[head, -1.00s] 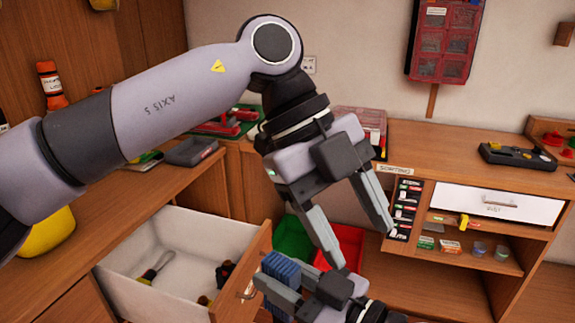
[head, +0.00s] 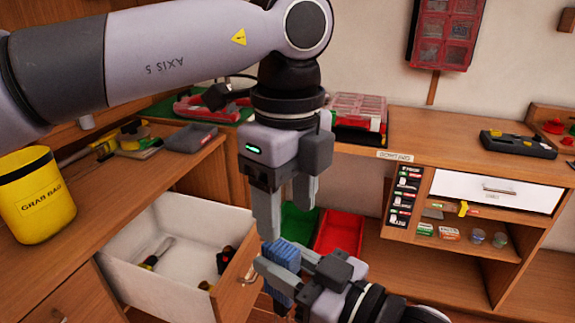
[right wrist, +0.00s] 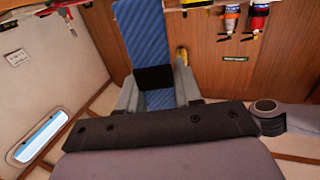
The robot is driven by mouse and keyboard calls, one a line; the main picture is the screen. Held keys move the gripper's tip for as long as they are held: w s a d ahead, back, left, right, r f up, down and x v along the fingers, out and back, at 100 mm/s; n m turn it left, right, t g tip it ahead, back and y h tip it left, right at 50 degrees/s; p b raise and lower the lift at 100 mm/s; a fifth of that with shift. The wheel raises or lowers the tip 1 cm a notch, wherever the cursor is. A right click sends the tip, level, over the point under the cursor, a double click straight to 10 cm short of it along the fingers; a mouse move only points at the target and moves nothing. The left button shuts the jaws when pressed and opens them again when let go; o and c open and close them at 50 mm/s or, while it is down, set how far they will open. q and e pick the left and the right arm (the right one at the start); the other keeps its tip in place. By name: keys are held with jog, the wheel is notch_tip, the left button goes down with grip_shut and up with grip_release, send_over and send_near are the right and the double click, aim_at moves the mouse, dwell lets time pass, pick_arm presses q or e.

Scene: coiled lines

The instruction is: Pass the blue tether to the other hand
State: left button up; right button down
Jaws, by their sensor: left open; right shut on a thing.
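The blue tether (head: 285,256) is a ribbed blue bundle held upright in my right gripper (head: 283,275), in the lower middle of the head view, in front of the open drawer. In the right wrist view the tether (right wrist: 142,32) stands up between the two grey fingers of my right gripper (right wrist: 157,90), with a black band across it. My left gripper (head: 287,215) is open and points down, its fingertips just above or beside the tether's top in the head view. I cannot tell whether they touch it.
An open white drawer (head: 185,212) with a few tools lies to the left. Green (head: 297,220) and red (head: 340,232) bins stand behind the grippers. A yellow grab bag (head: 38,195) sits on the left bench. A shelf unit (head: 470,215) stands at the right.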

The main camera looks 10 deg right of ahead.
aim_at(287, 248)
pick_arm(q)
jog(key=shift+f, duration=2.7)
pick_arm(e)
jog(key=shift+r, duration=0.1)
pick_arm(q)
grip_shut()
pick_arm(e)
jog(key=c, duration=0.7)
grip_release()
